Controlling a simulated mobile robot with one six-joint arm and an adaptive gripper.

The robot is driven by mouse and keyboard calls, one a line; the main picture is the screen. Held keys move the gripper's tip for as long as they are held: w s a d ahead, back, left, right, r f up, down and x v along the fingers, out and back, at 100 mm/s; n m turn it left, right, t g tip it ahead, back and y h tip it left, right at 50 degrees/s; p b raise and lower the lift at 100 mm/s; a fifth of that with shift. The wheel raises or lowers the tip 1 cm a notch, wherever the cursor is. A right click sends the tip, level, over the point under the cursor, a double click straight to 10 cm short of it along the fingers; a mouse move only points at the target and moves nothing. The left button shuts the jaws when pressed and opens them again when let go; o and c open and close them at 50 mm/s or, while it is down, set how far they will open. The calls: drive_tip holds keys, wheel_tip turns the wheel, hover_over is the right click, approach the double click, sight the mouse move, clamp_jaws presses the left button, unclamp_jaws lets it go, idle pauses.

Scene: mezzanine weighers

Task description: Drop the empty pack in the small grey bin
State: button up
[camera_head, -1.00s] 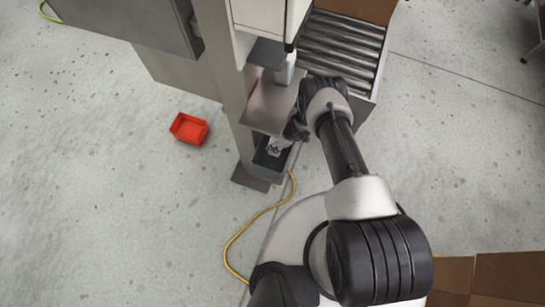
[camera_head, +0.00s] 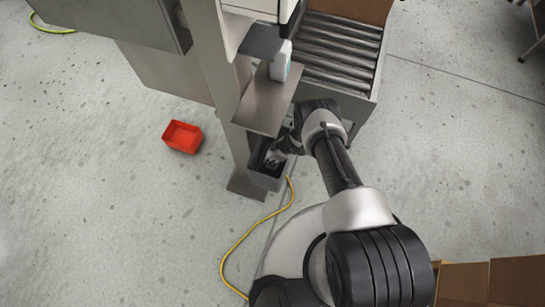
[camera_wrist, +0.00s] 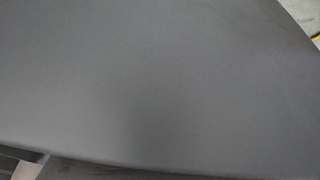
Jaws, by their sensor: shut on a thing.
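The small grey bin (camera_head: 266,181) stands low beside the steel post, under a small steel shelf, in the head view. My gripper (camera_head: 274,160) reaches down at the bin's opening, with its fingertips at or just inside the rim. It is shut on the empty pack, which is mostly hidden by the gripper and the bin's shadow. I cannot tell whether the pack touches the bin. In the wrist view a plain dark grey surface (camera_wrist: 150,80) fills nearly the whole picture; I cannot tell what it belongs to.
A steel shelf (camera_head: 265,105) overhangs the bin, with a white and teal container (camera_head: 281,62) at its back. A roller conveyor (camera_head: 338,55) lies behind. A red bin (camera_head: 182,136) sits on the open floor at left. A yellow cable (camera_head: 243,238) crosses the floor in front.

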drive_tip(key=shift+f, duration=0.1)
drive_tip(key=shift+f, duration=0.15)
drive_tip(key=o, duration=1.1)
drive_tip(key=shift+o, duration=0.2)
drive_tip(key=shift+r, duration=0.55)
drive_tip(key=p+v, duration=0.9)
drive_tip(key=v, duration=0.2)
drive_tip(key=shift+d+r, duration=0.15)
drive_tip(key=shift+d, duration=0.1)
